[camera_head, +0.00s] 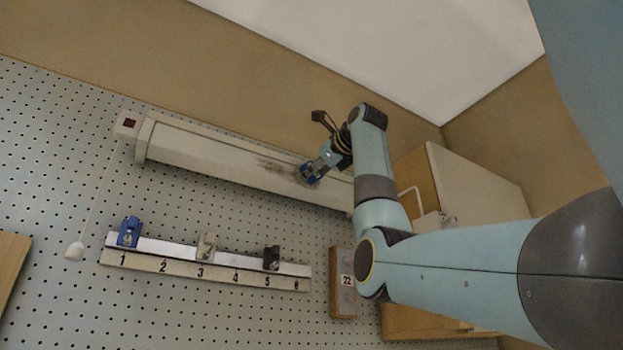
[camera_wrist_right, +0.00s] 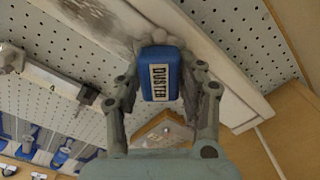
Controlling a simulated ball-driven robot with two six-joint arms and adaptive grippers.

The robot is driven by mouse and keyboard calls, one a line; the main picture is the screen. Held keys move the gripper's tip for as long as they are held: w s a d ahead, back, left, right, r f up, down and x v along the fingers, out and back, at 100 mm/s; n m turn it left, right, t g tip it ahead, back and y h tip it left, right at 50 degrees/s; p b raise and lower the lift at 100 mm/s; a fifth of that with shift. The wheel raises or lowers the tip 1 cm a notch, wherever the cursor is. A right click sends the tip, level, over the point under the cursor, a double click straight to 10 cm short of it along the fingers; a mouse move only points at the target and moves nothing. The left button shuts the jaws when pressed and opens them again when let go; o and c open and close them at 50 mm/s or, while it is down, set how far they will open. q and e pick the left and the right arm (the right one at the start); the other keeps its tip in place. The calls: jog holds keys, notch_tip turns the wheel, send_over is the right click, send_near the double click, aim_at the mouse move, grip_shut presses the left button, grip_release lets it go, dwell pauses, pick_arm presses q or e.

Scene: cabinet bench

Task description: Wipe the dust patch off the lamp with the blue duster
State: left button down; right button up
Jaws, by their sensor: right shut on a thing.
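The lamp (camera_head: 200,150) is a long pale fixture high on the pegboard wall in the head view. A dark dust patch (camera_head: 275,165) lies near its middle, and a dark smudge (camera_wrist_right: 95,14) also shows on the lamp in the right wrist view. My right gripper (camera_head: 313,174) is at the lamp, just right of the patch. It is shut on the blue duster (camera_wrist_right: 160,75), which carries a DUSTER label. The duster's pale fluffy head (camera_wrist_right: 150,40) is against or very near the lamp face; exact contact is hard to tell. My left gripper is not in view.
A numbered rail (camera_head: 205,262) with blue, beige and black clips hangs below the lamp. A pull cord with a white knob (camera_head: 74,250) hangs at left.

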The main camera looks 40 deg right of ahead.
jog(key=shift+w+a+b, duration=0.15)
jog(key=shift+w+a, duration=0.05)
jog(key=shift+a, duration=0.55)
jog(key=shift+w+a+b, duration=0.15)
jog(key=shift+a, duration=0.6)
jog(key=shift+w+a+b, duration=0.1)
jog(key=shift+w+a, duration=0.2)
jog(key=shift+a, duration=1)
jog(key=shift+w+a+b, duration=0.1)
jog(key=shift+w+a, duration=0.2)
jog(key=shift+a, duration=0.95)
jog(key=shift+w+a+b, duration=0.1)
jog(key=shift+w+a, duration=0.2)
jog(key=shift+a, duration=1)
jog(key=shift+w+a, duration=0.2)
jog(key=shift+a, duration=0.5)
jog(key=shift+w+a, duration=0.25)
jog(key=shift+a, duration=0.75)
jog(key=shift+d, duration=0.1)
jog(key=shift+s, duration=0.1)
jog(key=shift+s+f, duration=0.1)
jog(key=shift+s, duration=0.05)
jog(key=b+v, duration=0.3)
jog(key=v, duration=0.2)
jog(key=shift+s, duration=0.25)
